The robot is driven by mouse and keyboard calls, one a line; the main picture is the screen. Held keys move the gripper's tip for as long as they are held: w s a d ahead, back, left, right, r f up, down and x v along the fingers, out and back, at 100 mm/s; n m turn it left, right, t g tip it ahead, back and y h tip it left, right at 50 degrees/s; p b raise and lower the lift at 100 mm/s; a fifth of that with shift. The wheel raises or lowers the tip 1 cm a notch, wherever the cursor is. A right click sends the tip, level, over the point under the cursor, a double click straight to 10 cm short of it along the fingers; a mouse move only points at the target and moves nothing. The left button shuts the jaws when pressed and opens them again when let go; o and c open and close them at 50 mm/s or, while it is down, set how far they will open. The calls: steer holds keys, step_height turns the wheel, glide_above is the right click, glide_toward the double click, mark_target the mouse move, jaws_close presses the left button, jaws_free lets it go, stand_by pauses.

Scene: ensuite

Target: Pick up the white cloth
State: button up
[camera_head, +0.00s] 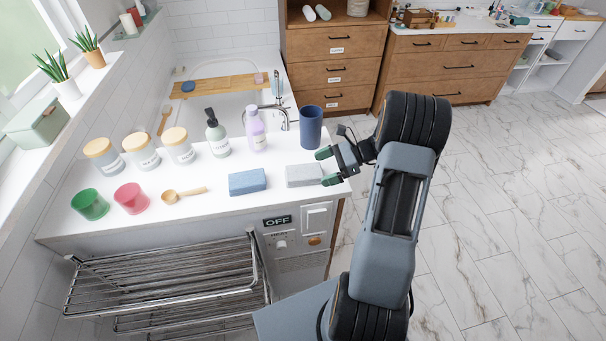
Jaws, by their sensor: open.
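A light grey-white folded cloth (303,176) lies flat on the white counter, near its right end. A blue folded cloth (248,182) lies to its left, with a small gap between them. My gripper (323,168) is open and empty, reaching in from the right at the counter's right edge. Its green-tipped fingers are close to the right side of the white cloth, one near its front corner and one beyond its back edge. I cannot tell the height of the fingers above the counter or whether they touch the cloth.
The white counter (220,194) also holds a dark blue cup (311,126) just behind the cloth, a lilac bottle (255,130), a green-grey bottle (216,134), lidded jars, a wooden scoop (184,194), and green and pink cups. A metal rack (165,275) juts out below. Floor is clear at right.

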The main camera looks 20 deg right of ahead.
mark_target(311, 170)
steer(key=x, duration=0.3)
steer(key=shift+w+a+r+p, duration=0.2)
steer(key=shift+a+r+p, duration=0.05)
steer(key=shift+a+p, duration=0.15)
steer(key=shift+w+a+f, duration=0.15)
steer(key=shift+a+f, duration=0.15)
steer(key=shift+a, duration=0.15)
steer(key=c, duration=1)
steer(key=shift+o, duration=0.2)
steer(key=shift+r, duration=0.1)
